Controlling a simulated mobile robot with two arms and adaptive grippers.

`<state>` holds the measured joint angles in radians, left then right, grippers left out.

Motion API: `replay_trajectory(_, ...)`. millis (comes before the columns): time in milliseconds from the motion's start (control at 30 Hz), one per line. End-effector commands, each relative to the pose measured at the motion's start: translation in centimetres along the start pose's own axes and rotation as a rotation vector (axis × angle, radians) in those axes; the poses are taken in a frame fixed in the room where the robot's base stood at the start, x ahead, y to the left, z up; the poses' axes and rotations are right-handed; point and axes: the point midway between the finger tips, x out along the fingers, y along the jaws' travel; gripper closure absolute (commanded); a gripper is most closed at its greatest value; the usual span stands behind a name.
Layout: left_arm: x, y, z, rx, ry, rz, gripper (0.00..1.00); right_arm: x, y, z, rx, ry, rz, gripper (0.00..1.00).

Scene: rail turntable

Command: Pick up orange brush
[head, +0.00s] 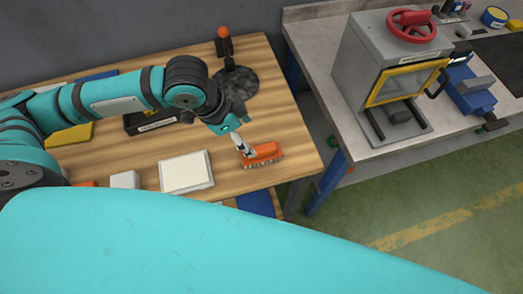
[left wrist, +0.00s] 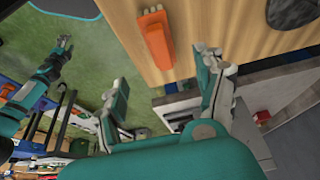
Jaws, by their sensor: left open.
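The orange brush (head: 263,152) lies on the wooden table near its right edge, bristles down. It also shows in the left wrist view (left wrist: 157,42), at the top middle. My left gripper (head: 243,146) is open and hangs at the brush's left end in the head view; I cannot tell whether it touches. In the left wrist view its two fingers (left wrist: 163,72) are spread wide, with the brush beyond the gap and nothing held. My right gripper (left wrist: 64,46) shows small at the upper left of the left wrist view; its jaws are too small to read.
The wooden table (head: 285,120) also holds a white tray (head: 186,173), a white block (head: 125,180) and a dark round base (head: 237,88) with an orange-topped post. A grey bench (head: 320,60) with a yellow-framed machine (head: 400,80) stands right, across a gap.

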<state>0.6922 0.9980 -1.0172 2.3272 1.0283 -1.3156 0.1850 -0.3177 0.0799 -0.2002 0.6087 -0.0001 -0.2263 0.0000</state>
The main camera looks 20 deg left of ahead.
Motion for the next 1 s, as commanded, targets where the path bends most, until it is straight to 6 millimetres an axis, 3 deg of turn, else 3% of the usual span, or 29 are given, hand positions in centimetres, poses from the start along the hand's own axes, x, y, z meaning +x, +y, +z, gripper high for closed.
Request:
replay_trajectory(133,3.1,0.1,0.0,-0.001,-0.001,0.003,0.29,-0.4,0.1,0.5,-0.001,-0.005,0.001,0.48)
replay_trajectory(467,6.0,0.1,-0.1,0.0,0.0,0.001,0.29,-0.8,0.8,-3.9,-0.001,0.063,0.009,0.48)
replay_trajectory(733,9.9,0.2,0.0,0.0,0.0,0.001,0.29,-1.7,0.6,-2.5,0.0,0.039,0.006,0.48)
replay_trajectory(1000,10.8,0.1,0.1,0.002,0.001,-0.001,0.29,-1.7,0.4,-1.4,0.0,0.022,0.004,0.48)
